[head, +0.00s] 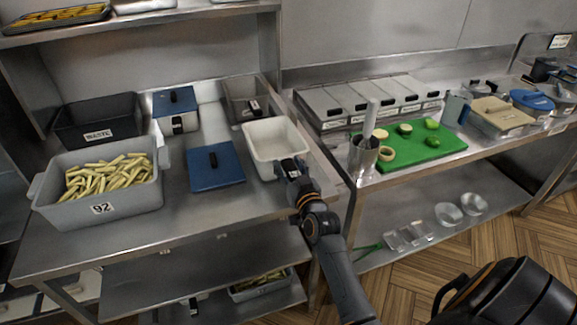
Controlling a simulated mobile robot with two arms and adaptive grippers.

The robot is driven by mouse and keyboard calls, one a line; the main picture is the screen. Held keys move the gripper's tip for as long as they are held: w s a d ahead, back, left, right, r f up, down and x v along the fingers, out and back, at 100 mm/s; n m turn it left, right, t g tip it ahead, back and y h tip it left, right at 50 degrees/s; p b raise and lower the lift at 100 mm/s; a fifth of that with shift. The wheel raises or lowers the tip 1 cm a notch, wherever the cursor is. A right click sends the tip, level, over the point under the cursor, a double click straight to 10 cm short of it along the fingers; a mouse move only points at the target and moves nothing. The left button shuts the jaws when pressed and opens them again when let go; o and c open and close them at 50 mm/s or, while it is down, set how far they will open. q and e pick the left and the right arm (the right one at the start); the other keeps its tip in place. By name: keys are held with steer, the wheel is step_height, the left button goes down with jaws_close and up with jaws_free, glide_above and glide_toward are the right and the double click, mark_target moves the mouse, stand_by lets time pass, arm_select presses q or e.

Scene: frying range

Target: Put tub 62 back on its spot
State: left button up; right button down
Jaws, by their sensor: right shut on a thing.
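A white, empty, open tub (272,133) is on or just above the steel table at its right end. My right gripper (290,167) is at the tub's near right corner and shut on its near wall. The gripper covers most of the label there, and I cannot read a number on it. I cannot tell whether the tub's base touches the table. My left gripper is not in view.
A blue lid (215,168) lies left of the tub. A grey tub marked 92 (100,213) holds cut fries. A black waste bin (98,122), a blue-lidded tub (176,109) and a grey tub (243,94) stand behind. A green board (428,146) is on the right counter.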

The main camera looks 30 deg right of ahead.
steer(key=shift+f, duration=0.3)
stand_by(0.5)
steer(key=c, duration=0.6)
jaws_free()
steer(key=shift+f, duration=0.1)
steer(key=v, duration=1.2)
